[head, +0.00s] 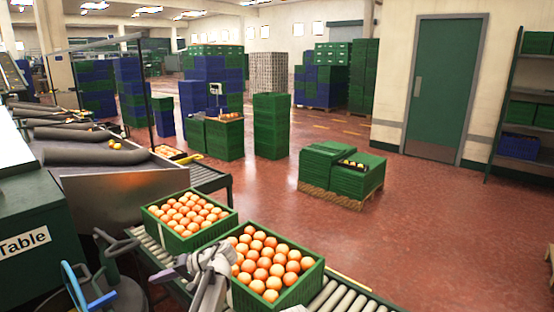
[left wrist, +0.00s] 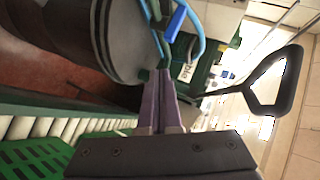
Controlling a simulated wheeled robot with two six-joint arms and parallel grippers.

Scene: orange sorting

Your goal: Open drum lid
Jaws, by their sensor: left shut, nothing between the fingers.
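A dark drum (left wrist: 130,45) fills the upper left of the left wrist view, lying sideways in that picture. Its dark body (head: 125,297) also shows at the lower left of the head view, partly cut off. A blue handle-like part (left wrist: 178,20) shows at the drum's end, and as a blue loop in the head view (head: 88,292). I cannot tell whether the lid is closed. My left gripper (head: 160,275) is shut and empty, right of the drum in the head view. Its purple fingers (left wrist: 162,75) point toward the drum end and blue part; contact is unclear. My right gripper is not in view.
Two green crates of oranges (head: 150,226) (head: 237,300) stand on a roller conveyor (head: 345,297) close to my left gripper. A black loop handle (left wrist: 272,108) rises beside the drum. Open red floor (head: 440,230) lies to the right.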

